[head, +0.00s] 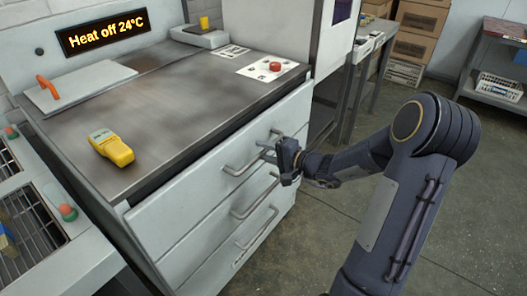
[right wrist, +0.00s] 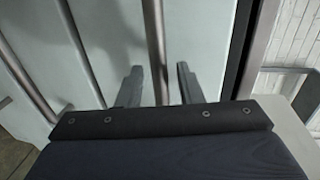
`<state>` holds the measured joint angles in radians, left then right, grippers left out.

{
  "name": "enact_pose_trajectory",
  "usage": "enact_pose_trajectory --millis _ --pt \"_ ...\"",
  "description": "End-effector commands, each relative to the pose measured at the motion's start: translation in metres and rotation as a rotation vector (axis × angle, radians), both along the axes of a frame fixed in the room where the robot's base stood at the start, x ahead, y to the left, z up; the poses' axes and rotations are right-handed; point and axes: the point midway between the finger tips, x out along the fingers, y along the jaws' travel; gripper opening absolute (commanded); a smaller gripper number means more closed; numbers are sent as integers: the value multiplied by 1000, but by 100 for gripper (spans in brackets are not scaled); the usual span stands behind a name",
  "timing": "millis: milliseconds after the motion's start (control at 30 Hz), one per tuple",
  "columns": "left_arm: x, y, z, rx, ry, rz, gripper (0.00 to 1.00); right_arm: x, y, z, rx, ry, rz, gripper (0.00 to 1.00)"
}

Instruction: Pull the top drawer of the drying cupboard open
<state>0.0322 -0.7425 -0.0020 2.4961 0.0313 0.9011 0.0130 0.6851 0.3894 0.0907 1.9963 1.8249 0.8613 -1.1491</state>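The drying cupboard (head: 165,215) is pale grey with a stack of drawers in its front. The top drawer (head: 192,206) looks shut, its front flush with those below. Its handle (head: 243,168) is a grey metal bar; the right part is partly hidden by my right gripper (head: 287,160). In the right wrist view this handle bar (right wrist: 155,45) runs between the two separated fingers of the right gripper (right wrist: 159,82), with a gap on either side. I cannot tell how far the fingertips reach past the bar. My left gripper is not in view.
Lower drawer handles (head: 254,197) sit just beneath. On the cupboard top are a yellow meter (head: 111,147), a red button (head: 275,66) and a white plate with an orange handle (head: 70,92). Clear floor (head: 320,240) lies before the drawers.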

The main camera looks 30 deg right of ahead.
Motion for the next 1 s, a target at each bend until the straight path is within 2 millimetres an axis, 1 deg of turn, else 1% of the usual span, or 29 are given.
enact_pose_trajectory --millis 100,333,367,600,867,1000 --pt "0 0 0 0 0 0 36 6 2 -1 1 0 0 33" --pt "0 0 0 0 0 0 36 7 3 -1 0 0 -1 33" --pt "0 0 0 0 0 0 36 7 3 -1 0 0 -1 32" --pt "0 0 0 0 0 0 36 6 3 -1 0 0 0 0" --pt "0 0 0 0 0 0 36 6 3 -1 0 1 0 0" --pt "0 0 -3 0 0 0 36 1 1 -2 -1 0 -1 0"
